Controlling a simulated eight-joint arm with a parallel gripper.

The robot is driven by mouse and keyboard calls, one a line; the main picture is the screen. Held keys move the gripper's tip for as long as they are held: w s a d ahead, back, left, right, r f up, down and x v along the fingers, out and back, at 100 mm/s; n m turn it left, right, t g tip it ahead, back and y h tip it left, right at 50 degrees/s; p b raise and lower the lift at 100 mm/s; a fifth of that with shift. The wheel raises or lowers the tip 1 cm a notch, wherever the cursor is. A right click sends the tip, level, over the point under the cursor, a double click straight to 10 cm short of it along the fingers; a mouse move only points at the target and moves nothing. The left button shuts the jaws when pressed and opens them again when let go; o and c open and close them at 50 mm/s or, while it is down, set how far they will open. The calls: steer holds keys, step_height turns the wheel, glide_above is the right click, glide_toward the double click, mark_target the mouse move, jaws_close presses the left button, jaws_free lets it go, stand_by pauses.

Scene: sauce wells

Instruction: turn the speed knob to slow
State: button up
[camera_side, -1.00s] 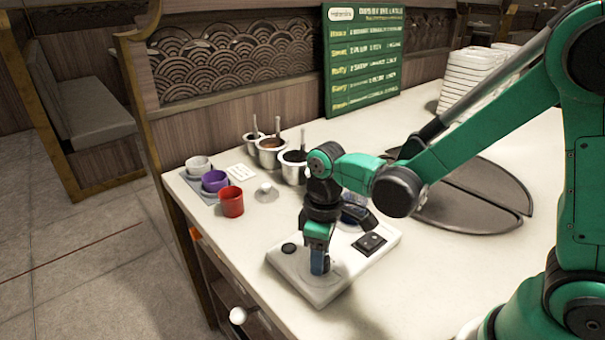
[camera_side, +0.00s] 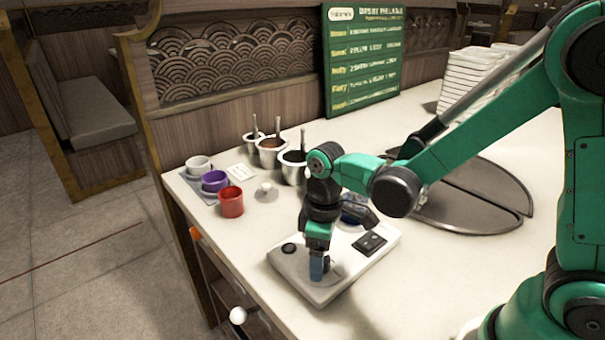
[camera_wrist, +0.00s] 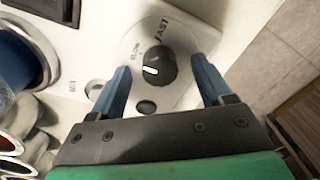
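The speed knob (camera_wrist: 156,68) is round and black with a white pointer mark, on a white panel printed SLOW and FAST. In the wrist view its mark points left and slightly down; SLOW is printed to its upper left and FAST above it. My gripper (camera_wrist: 160,66) is open, with one blue finger on each side of the knob and gaps showing. Whether the fingers are down at knob height I cannot tell. In the side view my gripper (camera_side: 317,274) points down over the white machine base (camera_side: 300,285) and hides the knob.
The base also carries a black rocker switch (camera_side: 369,243) and a round black button (camera_side: 289,248). Red (camera_side: 231,202), purple (camera_side: 214,181) and white cups (camera_side: 198,164) and metal sauce pots (camera_side: 270,152) stand behind. The counter edge lies close in front.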

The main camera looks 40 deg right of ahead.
steer(key=shift+r, duration=0.1)
steer(key=shift+d+r, duration=0.1)
steer(key=shift+r, duration=2.6)
steer(key=shift+r, duration=0.1)
steer(key=s+d+r+m+t, duration=0.2)
steer(key=d+r+m+t, duration=0.2)
steer(key=m+t, duration=0.3)
steer(key=shift+s+d+r+t, duration=0.3)
steer(key=shift+d, duration=0.25)
